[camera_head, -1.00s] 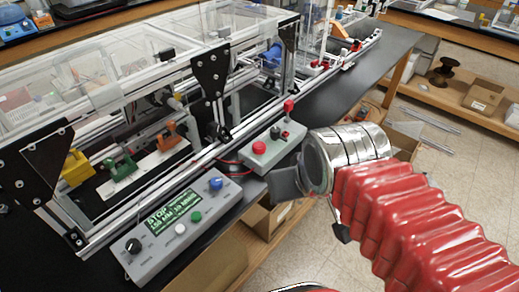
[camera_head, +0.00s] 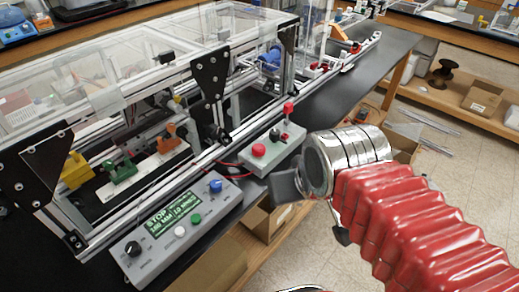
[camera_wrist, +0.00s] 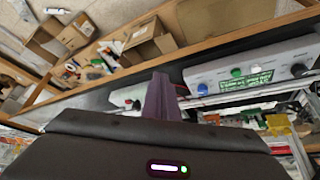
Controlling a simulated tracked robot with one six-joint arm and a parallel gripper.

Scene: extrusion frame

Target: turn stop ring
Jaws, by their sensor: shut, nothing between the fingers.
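No part is plainly identifiable as a stop ring. The grey console (camera_head: 180,229) has a green display reading STOP, a black knob (camera_head: 133,248), and white, green and blue buttons; it also shows in the wrist view (camera_wrist: 215,75). My gripper (camera_head: 280,184) is to the right of the console and below the second box, apart from both as far as I can tell. Its fingers (camera_wrist: 162,97) are shut and empty in the wrist view.
An aluminium extrusion frame (camera_head: 160,160) with clear panels and black plates stands behind the console. Yellow, green (camera_head: 122,170) and orange handles sit inside it. Cardboard boxes (camera_wrist: 70,38) lie on a lower shelf. The floor to the right is partly clear.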

